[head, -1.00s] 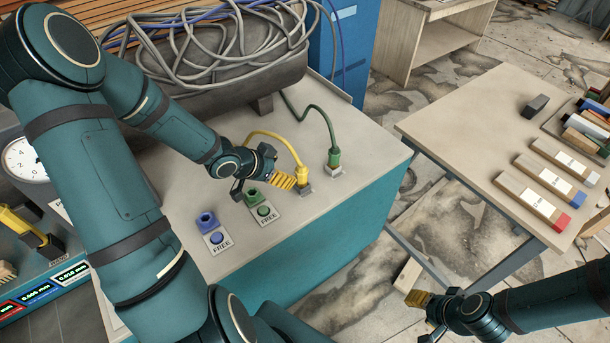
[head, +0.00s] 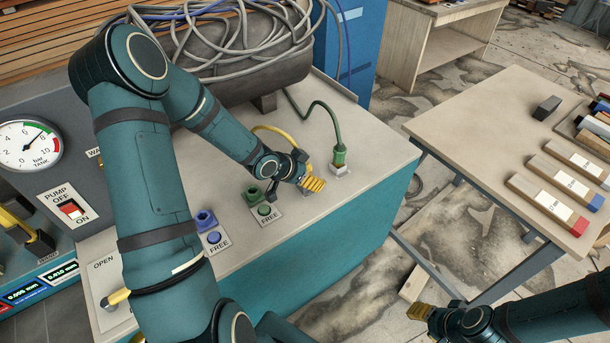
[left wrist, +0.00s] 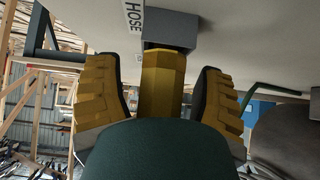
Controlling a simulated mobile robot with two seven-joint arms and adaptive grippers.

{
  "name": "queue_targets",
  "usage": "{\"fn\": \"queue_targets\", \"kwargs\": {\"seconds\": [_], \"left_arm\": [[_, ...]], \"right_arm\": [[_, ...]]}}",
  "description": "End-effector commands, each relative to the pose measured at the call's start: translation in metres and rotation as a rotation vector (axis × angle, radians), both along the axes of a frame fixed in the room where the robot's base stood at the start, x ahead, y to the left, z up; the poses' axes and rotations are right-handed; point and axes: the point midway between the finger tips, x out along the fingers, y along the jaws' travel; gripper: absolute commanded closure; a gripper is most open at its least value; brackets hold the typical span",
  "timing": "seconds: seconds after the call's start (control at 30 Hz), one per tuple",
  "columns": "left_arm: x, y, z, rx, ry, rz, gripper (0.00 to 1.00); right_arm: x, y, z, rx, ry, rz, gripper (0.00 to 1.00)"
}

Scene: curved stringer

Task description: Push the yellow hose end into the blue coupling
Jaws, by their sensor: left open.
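The yellow hose (head: 272,129) arches over the bench top, and its end is hidden behind my left gripper (head: 311,183) in the head view. In the left wrist view the yellow hose end (left wrist: 162,75) sits between the two open fingers, with a gap on each side. Its tip meets a grey holder (left wrist: 171,31) next to a HOSE label. The blue coupling (head: 205,220) stands on the bench left of the gripper, by a FREE plate. My right gripper (head: 424,312) is low at the right, away from the bench; its finger opening is unclear.
A green coupling (head: 254,196) stands between the blue coupling and my left gripper. A green hose (head: 338,155) stands upright in its holder to the right. The pump switch panel (head: 70,208) is at left. A side table (head: 480,130) with blocks stands right.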

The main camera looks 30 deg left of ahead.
Motion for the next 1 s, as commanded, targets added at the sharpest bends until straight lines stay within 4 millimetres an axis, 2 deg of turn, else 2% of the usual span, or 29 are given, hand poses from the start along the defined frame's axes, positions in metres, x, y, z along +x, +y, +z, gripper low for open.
{"fn": "queue_targets", "kwargs": {"seconds": [0.17,0.3,0.37,0.77,0.87,1.0], "left_arm": [[0.000,0.000,0.001,0.000,0.000,0.000,0.33],[0.000,0.000,0.001,0.000,0.000,0.000,0.82],[0.000,0.000,0.001,0.000,0.000,0.000,1.00],[0.000,0.000,0.003,0.000,-0.001,-0.001,1.00],[0.000,0.000,0.013,0.001,-0.002,0.000,1.00],[0.000,0.001,0.040,0.001,-0.003,0.001,1.00]], "right_arm": [[0.000,0.000,0.001,0.000,0.000,0.000,0.53],[0.000,0.000,0.001,0.000,0.000,0.000,0.53],[0.000,0.000,0.001,0.000,0.000,0.001,0.53],[0.000,0.000,0.002,0.000,0.000,0.001,0.53],[0.000,0.000,0.006,0.001,0.000,0.000,0.53],[0.000,-0.001,0.019,0.003,-0.001,0.001,0.53]]}}
